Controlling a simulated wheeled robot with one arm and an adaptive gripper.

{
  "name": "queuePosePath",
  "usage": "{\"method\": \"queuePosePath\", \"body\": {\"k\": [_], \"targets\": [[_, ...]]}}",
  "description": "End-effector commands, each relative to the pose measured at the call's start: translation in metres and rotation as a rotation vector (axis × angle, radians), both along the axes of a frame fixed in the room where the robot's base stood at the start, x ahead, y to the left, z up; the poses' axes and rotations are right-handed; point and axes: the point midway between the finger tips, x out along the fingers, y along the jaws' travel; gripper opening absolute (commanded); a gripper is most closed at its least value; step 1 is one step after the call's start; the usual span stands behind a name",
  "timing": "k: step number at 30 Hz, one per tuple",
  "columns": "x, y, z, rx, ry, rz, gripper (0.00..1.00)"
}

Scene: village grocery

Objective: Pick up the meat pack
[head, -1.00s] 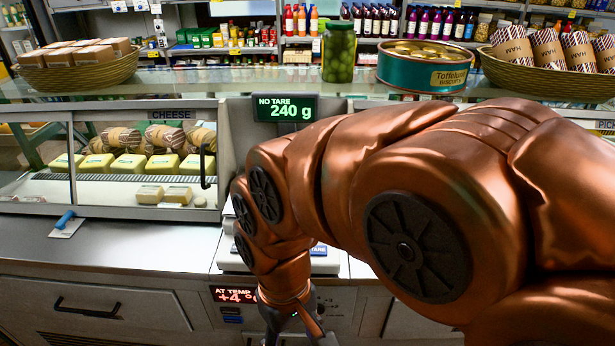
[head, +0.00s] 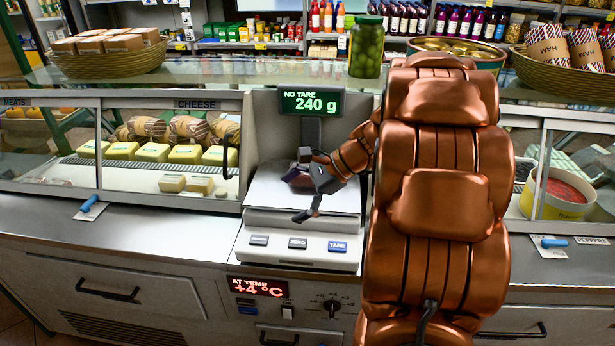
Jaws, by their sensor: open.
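A small dark purplish pack (head: 296,178), which looks like the meat pack, lies on the pale plate of the scale (head: 334,198). The scale's display (head: 311,101) reads "NO TARE 240 g". My gripper (head: 300,186) is open over the scale plate, with its fingers pointing left. One finger is beyond the pack and the other is on the near side. The pack is partly hidden by the gripper, and I cannot tell whether the fingers touch it.
A glass cheese case (head: 160,190) stands left of the scale. On the right, a yellow tub (head: 556,198) sits behind glass. A jar of green olives (head: 366,48), a round tin (head: 480,50) and baskets (head: 108,62) stand on the glass shelf above.

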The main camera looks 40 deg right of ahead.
Motion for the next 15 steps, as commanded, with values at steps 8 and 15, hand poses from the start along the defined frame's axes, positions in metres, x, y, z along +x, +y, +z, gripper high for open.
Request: {"method": "queuePosePath", "body": {"k": [8,15], "targets": [[0.029,-0.118,0.003,0.201,-0.052,-0.354,1.0],[0.033,-0.157,0.006,0.268,-0.077,-0.462,1.0]]}}
